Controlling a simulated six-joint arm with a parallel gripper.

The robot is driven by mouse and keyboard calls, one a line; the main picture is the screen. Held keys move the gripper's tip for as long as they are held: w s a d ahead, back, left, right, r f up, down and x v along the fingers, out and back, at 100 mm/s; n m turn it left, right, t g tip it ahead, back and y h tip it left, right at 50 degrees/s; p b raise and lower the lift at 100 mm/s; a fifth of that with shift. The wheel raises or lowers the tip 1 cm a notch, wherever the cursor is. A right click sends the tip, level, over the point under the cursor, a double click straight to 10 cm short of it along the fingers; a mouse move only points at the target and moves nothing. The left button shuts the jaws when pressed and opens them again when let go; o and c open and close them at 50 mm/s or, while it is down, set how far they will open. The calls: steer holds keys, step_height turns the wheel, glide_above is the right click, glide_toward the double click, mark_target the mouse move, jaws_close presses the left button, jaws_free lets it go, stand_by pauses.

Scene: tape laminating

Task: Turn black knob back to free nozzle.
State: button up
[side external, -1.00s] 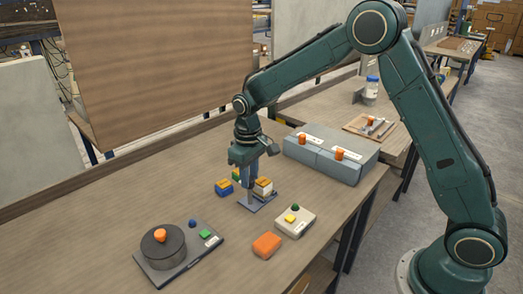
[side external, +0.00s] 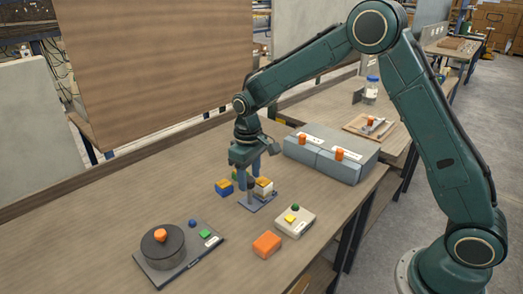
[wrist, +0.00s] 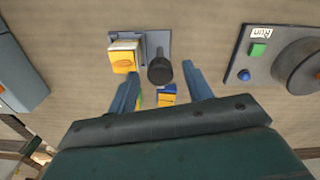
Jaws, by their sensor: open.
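A black knob (wrist: 160,71) with a round end stands on a small blue-grey plate (wrist: 154,38) in the wrist view. The plate also shows under my gripper in the side view (side external: 258,204), where the knob is mostly hidden. My gripper (wrist: 161,76) is open, with one blue finger on each side of the knob. Gaps show between the fingers and the knob. In the side view my gripper (side external: 249,173) points down over the plate. I cannot make out a nozzle for certain.
A yellow-and-white block (wrist: 124,56) sits on the plate close beside the knob. A blue-and-yellow block (side external: 224,187) stands nearby. A control box (side external: 295,221), an orange block (side external: 266,245) and a dark drum unit (side external: 164,250) stand toward the front. A grey case (side external: 350,170) is behind right.

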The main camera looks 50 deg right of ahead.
steer(key=shift+r, duration=0.15)
step_height(320, 180, up, 14)
steer(key=shift+f, duration=0.2)
stand_by(0.4)
stand_by(0.3)
steer(key=s+d+r+m+t, duration=0.1)
steer(key=s+r, duration=0.3)
steer(key=s, duration=0.4)
steer(key=s+d+r+t, duration=0.2)
steer(key=s+r, duration=0.2)
steer(key=s, duration=0.3)
steer(key=s+f+m+t, duration=0.1)
steer(key=s+f+t, duration=0.1)
steer(key=s, duration=1.3)
steer(key=shift+s+d+f+t, duration=0.3)
steer(key=shift+d+f, duration=0.15)
steer(key=shift+f, duration=0.3)
